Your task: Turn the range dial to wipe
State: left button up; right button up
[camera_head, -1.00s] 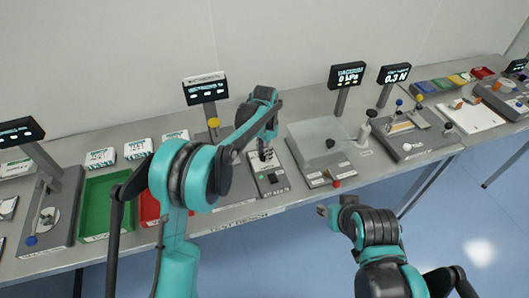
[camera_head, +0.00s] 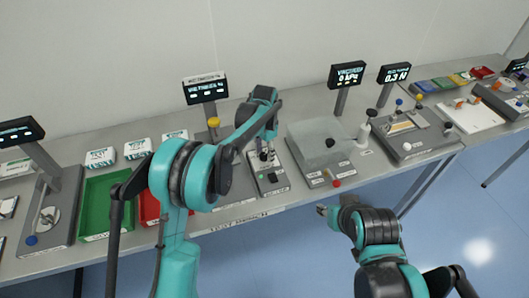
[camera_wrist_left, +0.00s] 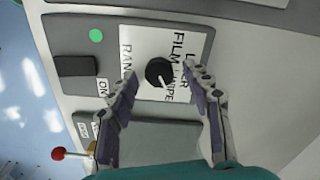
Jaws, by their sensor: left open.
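The range dial is a round black knob (camera_wrist_left: 158,72) with a pale pointer line. It sits on a white label plate (camera_wrist_left: 150,42) marked RANGE, FILM and WIPE, partly covered by my finger. The pointer slants toward the lower right in the left wrist view, near the WIPE lettering; I cannot tell if it lines up. My left gripper (camera_wrist_left: 161,76) is open, with one finger on each side of the knob and gaps between. In the head view my left gripper (camera_head: 265,157) hangs over the small grey unit (camera_head: 272,182) and hides the dial. My right gripper (camera_head: 323,210) is off the bench's front edge, its jaws unclear.
The unit carries a black switch (camera_wrist_left: 75,67) and a green light (camera_wrist_left: 96,35). To the right stands a station with a clear cover (camera_head: 318,140) and a red knob (camera_head: 337,183). Green (camera_head: 103,205) and red (camera_head: 150,207) trays lie to the left.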

aim_at(263, 155)
pick_arm(q)
jog(key=shift+r, duration=0.1)
notch_tip(263, 155, up, 12)
dwell(0.4)
dwell(0.3)
jog(key=s+a+r+n+t+b, duration=0.25)
jog(key=s+a+r+n, duration=0.2)
jog(key=s+a, duration=0.75)
jog(key=s+a+f+n+t, duration=0.2)
jog(key=s+a+f+n, duration=0.1)
jog(key=s, duration=0.5)
jog(key=s+a+f+n+t+b, duration=0.1)
jog(key=s+a+f+n+t, duration=0.1)
jog(key=s+f, duration=0.4)
jog(key=s+a+n, duration=0.1)
jog(key=s, duration=0.2)
jog(key=shift+f+t, duration=0.2)
jog(key=shift+t, duration=0.15)
